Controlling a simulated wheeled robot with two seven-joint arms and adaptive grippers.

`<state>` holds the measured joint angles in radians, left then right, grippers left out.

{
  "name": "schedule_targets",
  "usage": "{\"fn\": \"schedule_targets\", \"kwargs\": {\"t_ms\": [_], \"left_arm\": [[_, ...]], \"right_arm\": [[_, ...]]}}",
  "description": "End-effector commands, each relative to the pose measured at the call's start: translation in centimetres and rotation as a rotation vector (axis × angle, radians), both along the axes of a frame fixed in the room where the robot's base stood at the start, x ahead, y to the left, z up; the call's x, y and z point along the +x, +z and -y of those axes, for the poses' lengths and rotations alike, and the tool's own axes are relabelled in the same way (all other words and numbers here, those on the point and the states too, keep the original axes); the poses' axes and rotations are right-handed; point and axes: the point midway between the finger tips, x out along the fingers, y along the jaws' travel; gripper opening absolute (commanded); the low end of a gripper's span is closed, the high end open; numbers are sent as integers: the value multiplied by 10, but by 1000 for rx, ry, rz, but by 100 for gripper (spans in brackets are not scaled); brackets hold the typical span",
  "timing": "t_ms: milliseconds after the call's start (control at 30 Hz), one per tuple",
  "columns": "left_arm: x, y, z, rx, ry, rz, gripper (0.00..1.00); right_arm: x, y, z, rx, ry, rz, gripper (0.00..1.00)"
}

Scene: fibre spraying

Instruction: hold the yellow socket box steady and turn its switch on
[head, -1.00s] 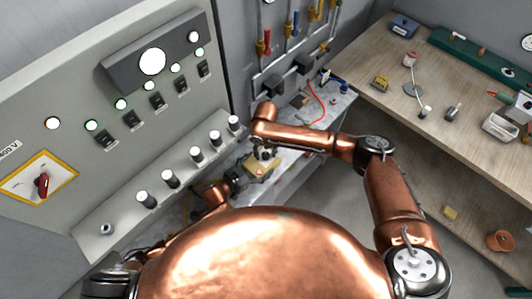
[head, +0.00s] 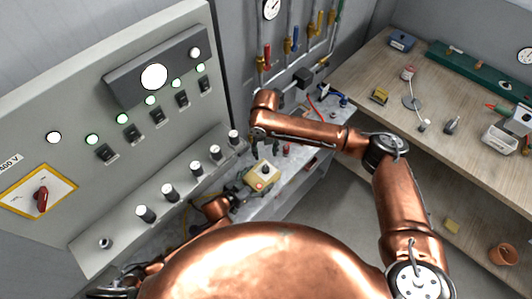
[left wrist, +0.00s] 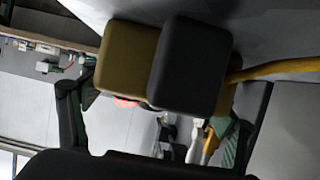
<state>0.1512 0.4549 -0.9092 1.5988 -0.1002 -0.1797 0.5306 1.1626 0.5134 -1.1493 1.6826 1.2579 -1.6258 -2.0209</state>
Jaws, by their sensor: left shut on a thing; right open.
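The yellow socket box (head: 262,177) sits low on the grey bench, its top face showing a small reddish spot and a darker round mark. My left gripper (head: 240,188) is shut on the box at its lower left side. I cannot tell the switch's position.
A grey control panel (head: 90,90) with lit lamps and a row of white-topped knobs rises at the left. The grey bench (head: 290,180) has bare surface right of the box. A wooden workbench (head: 370,75) with tools stands at the right. Pipes with coloured valve handles are behind.

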Motion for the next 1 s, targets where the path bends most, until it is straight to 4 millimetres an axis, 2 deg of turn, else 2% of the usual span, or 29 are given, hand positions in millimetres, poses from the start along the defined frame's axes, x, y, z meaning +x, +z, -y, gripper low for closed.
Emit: {"fn": "schedule_targets", "kwargs": {"t_ms": [133,167,400,467,767,1000], "left_arm": [[0,-1,0,1,0,-1,35],[0,-1,0,1,0,-1,80],[0,0,0,1,0,-1,96],[0,0,0,1,0,-1,100],[-1,0,-1,0,0,0,100],[-20,10,-21,3,1,-1,100]], "right_arm": [[0,0,0,0,-1,0,41],[0,0,0,0,-1,0,41],[0,-1,0,0,-1,0,41],[0,-1,0,0,-1,0,41],[0,-1,0,0,-1,0,41],[0,-1,0,0,-1,0,41]]}}
